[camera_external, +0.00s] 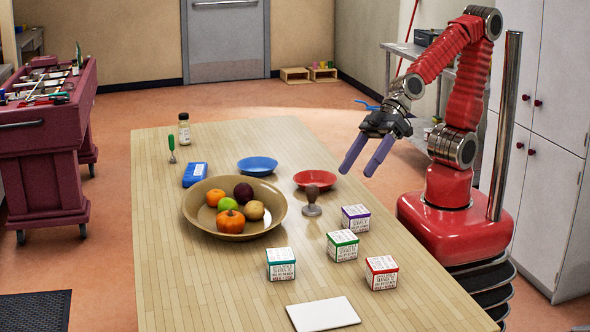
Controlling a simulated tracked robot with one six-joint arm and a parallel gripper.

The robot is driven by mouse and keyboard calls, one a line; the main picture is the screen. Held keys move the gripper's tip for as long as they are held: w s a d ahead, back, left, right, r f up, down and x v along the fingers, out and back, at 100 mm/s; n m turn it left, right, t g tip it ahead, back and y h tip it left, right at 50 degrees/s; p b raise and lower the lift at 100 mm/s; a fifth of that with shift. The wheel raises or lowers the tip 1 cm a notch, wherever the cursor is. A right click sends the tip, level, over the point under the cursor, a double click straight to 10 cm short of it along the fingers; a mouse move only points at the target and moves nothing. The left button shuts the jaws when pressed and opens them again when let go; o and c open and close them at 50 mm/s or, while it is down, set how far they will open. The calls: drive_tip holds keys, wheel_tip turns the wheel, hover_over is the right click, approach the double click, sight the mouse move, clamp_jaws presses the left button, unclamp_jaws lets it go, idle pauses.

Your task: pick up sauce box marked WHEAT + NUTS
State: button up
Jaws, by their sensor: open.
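Several small white boxes with printed sides stand on the wooden table: one with a purple-edged lid (355,219), one green-edged (342,246), one red-edged (381,274) and one teal-edged (281,265). The print is too small to read, so I cannot tell which is marked WHEAT + NUTS. My gripper (356,172) is open and empty, with its two purple-grey fingers pointing down. It is raised near the table's right side, behind the boxes in the picture and apart from them.
A brown bowl of fruit (233,232), a dark stamp-like object (312,201), a red plate (315,179) and a blue plate (257,165) are on the table (185,292). A white card (323,314) lies at the front. The table's left front is clear.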

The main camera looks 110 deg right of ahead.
drive_tip(key=w+a+f+t, duration=0.2)
drive_tip(key=a+f, duration=0.2)
drive_tip(key=a, duration=0.5)
drive_tip(key=m+t+h, duration=0.1)
drive_tip(key=t+h, duration=0.1)
drive_tip(key=h, duration=0.1)
approach(331, 245)
drive_tip(key=shift+s+a+r, duration=0.2)
drive_tip(key=shift+s+r, duration=0.1)
drive_tip(key=shift+s, duration=0.25)
drive_tip(key=shift+s+a+r, duration=0.25)
drive_tip(key=shift+s+r, duration=0.05)
drive_tip(key=shift+s, duration=0.3)
drive_tip(key=shift+s+d+f+t+h, duration=0.2)
drive_tip(key=shift+s+f+t+h, duration=0.15)
drive_tip(key=shift+s+t+h, duration=0.1)
drive_tip(key=shift+w, duration=0.1)
drive_tip(key=shift+x, duration=4.25)
drive_tip(key=shift+f, duration=0.1)
drive_tip(key=shift+x, duration=2.55)
